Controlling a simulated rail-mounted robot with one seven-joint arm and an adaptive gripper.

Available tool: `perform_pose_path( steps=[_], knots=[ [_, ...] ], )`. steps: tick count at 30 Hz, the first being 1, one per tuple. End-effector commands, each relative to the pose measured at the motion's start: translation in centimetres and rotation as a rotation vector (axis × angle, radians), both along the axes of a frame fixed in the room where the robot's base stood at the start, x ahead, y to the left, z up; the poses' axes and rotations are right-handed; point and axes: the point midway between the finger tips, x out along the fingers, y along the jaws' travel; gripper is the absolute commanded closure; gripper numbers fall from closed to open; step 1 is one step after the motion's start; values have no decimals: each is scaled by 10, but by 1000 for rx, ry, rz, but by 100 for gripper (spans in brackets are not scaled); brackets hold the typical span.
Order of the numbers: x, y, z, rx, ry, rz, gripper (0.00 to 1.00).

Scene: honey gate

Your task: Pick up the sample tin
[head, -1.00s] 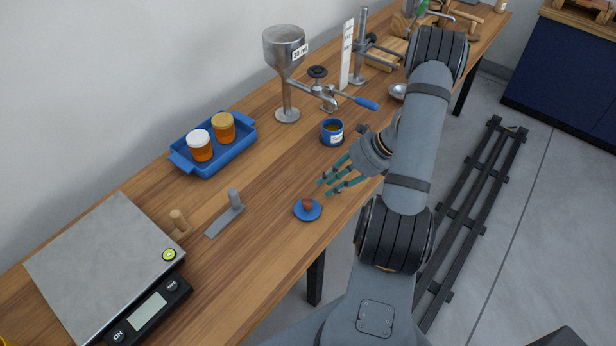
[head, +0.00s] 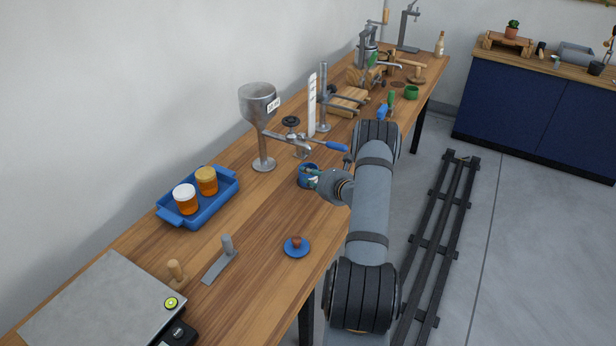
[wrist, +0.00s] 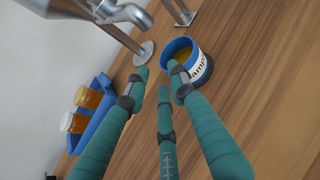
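The sample tin (head: 302,181) is a small round blue tin standing upright on the wooden bench, below the funnel stand's blue-handled lever. In the wrist view the tin (wrist: 201,69) shows a white label reading "Sampl" and amber contents inside its open top. My gripper (head: 315,176) is right beside the tin, and its green fingers partly hide it in the head view. In the wrist view my gripper (wrist: 160,80) has its three fingers spread, with nothing held. One fingertip overlaps the tin's near rim in the picture; I cannot tell whether it touches.
A metal funnel (head: 259,104) on a stand is behind the tin, its lever close above. A blue tray (head: 172,216) with two amber jars stands left. A blue dish (head: 296,251) with a brown knob lies nearer. The bench between them is clear.

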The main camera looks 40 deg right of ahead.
Motion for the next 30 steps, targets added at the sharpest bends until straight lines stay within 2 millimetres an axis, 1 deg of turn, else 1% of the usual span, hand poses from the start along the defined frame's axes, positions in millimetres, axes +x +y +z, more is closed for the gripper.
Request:
perform_pose_path(
  steps=[5, 12, 17, 26, 30],
  knots=[
    [9, -1, -4, 1, 1, 1, 76],
    [35, -7, -17, 0, 0, 1, 76],
    [47, -9, -23, 1, 0, 1, 76],
    [51, -9, -25, 1, 1, 1, 77],
    [51, -9, -25, 1, 1, 1, 85]
  ],
)
